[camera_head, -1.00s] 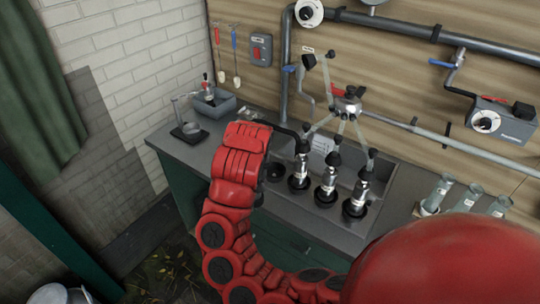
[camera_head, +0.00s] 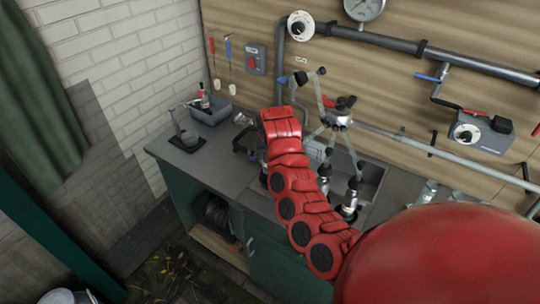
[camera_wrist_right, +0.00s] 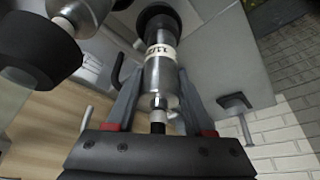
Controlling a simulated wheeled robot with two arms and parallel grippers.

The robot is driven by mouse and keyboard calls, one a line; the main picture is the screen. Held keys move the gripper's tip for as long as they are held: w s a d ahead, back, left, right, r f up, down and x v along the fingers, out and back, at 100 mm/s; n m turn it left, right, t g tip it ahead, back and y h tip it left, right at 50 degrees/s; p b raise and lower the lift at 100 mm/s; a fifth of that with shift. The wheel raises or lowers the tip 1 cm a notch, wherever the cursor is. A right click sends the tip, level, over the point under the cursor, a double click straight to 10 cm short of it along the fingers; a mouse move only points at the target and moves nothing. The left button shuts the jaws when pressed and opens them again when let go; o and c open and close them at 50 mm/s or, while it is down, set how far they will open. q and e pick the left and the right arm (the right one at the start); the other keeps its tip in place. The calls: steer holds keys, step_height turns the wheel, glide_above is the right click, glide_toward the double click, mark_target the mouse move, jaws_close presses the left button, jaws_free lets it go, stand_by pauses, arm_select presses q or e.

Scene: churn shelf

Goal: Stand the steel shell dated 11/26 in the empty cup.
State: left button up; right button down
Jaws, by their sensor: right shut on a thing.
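In the right wrist view my right gripper (camera_wrist_right: 160,95) is shut on a steel shell (camera_wrist_right: 160,75). The shell has a pale band with a date, upside down and only partly legible, beginning like 11/2. A black round piece (camera_wrist_right: 158,18) is at its far end; I cannot tell whether it is a cup or part of the shell. In the head view my red right arm hides most of this area. Another steel shell (camera_head: 350,198) stands right of the arm. The empty cup cannot be made out. My left gripper is not in view.
A grey box (camera_head: 211,112) and a small stand (camera_head: 186,138) are on the counter's left. Pipes (camera_head: 440,60) run along the wall. The counter's left front (camera_head: 205,165) is clear.

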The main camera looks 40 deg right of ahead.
steer(key=shift+w+d, duration=0.2)
steer(key=shift+d, duration=0.3)
step_height(320, 180, down, 3)
steer(key=p, duration=0.3)
steer(key=shift+a+f, duration=0.1)
steer(key=shift+f, duration=0.2)
steer(key=shift+f, duration=0.1)
steer(key=shift+c, duration=1.4)
jaws_free()
